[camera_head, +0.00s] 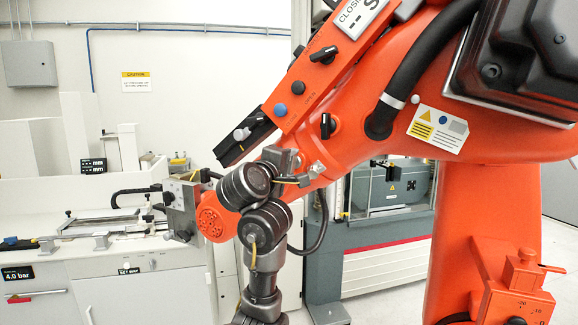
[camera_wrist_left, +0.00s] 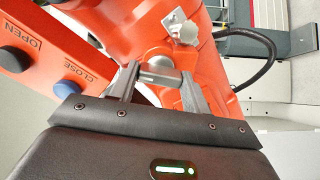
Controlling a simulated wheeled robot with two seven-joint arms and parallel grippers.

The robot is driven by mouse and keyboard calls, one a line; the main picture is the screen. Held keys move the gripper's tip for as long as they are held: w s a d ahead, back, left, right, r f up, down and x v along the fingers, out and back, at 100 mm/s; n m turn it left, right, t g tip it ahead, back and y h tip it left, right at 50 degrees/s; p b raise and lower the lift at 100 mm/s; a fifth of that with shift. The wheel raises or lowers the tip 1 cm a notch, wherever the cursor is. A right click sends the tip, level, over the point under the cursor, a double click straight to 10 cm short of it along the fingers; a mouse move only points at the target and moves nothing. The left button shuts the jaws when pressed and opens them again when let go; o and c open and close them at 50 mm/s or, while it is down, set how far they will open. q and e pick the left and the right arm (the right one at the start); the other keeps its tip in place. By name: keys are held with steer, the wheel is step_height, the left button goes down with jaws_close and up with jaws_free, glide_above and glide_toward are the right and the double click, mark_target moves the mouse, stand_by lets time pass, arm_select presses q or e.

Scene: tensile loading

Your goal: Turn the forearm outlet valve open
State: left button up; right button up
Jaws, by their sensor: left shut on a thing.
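The orange robot arm's forearm (camera_head: 350,130) slopes down to the left in the head view. My left gripper (camera_head: 298,180) is at its lower side, partly hidden by my own wrist joints. In the left wrist view, my left gripper (camera_wrist_left: 160,85) has its two fingers on either side of a short grey metal piece, apparently the outlet valve handle (camera_wrist_left: 160,73), against the orange forearm. It is shut on this piece. The valve's turn angle cannot be told. My right gripper is not in view.
A panel with OPEN and CLOSE labels, a black button (camera_wrist_left: 14,58) and a blue button (camera_wrist_left: 67,87) lies left of the fingers. A silver bracket (camera_wrist_left: 180,27) sits just beyond them. A black cable (camera_wrist_left: 262,50) loops at right. A white bench (camera_head: 140,265) stands at left.

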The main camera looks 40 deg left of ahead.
arm_select(q)
steer(key=shift+a+r, duration=0.1)
steer(key=shift+r, duration=0.1)
stand_by(0.3)
steer(key=o, duration=0.8)
steer(key=shift+c, duration=0.2)
steer(key=shift+o, duration=1.2)
steer(key=shift+f, duration=0.15)
steer(key=b+v, duration=0.3)
steer(key=v, duration=0.8)
steer(key=shift+w, duration=0.1)
